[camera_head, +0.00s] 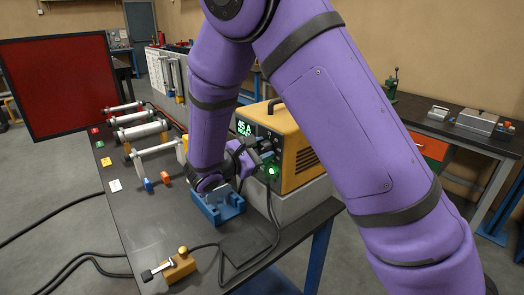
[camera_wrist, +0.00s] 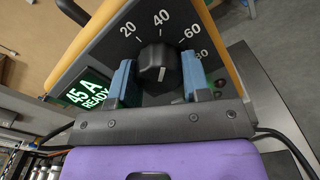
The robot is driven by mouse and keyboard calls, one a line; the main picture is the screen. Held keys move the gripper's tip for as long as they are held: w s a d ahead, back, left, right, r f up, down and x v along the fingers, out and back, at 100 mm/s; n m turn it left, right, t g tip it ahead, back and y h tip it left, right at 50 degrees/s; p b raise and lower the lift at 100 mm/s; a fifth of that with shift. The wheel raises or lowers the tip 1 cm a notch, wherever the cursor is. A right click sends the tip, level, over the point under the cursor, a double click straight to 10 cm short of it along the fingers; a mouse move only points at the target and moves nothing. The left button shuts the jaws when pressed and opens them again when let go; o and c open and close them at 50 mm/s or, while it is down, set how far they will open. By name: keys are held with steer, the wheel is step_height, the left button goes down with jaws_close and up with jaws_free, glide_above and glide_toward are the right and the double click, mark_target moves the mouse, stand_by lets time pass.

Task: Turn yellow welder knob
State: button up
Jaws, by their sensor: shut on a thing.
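The yellow welder (camera_head: 302,148) stands on a grey block at the right side of the dark bench. Its front panel has a green display (camera_wrist: 88,94) reading "45 A READY". The black welder knob (camera_wrist: 156,62) has a white pointer line and sits under dial numbers 20, 40, 60 and 80. My gripper (camera_wrist: 157,78) has one blue finger on each side of the knob and is shut on it. In the head view my gripper (camera_head: 262,158) is at the welder's front, and the knob is hidden behind it and my arm.
A blue fixture (camera_head: 217,208) stands on the bench below my wrist. A small clamp with a yellow knob (camera_head: 176,267) is at the front edge. Rollers (camera_head: 140,131) and small coloured blocks lie at left. Black cables run by the welder. A red panel (camera_head: 62,85) stands behind.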

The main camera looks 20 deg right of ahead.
steer(key=m, duration=0.6)
stand_by(0.6)
steer(key=o, duration=0.9)
steer(key=v, duration=1.1)
steer(key=shift+w+r, duration=0.1)
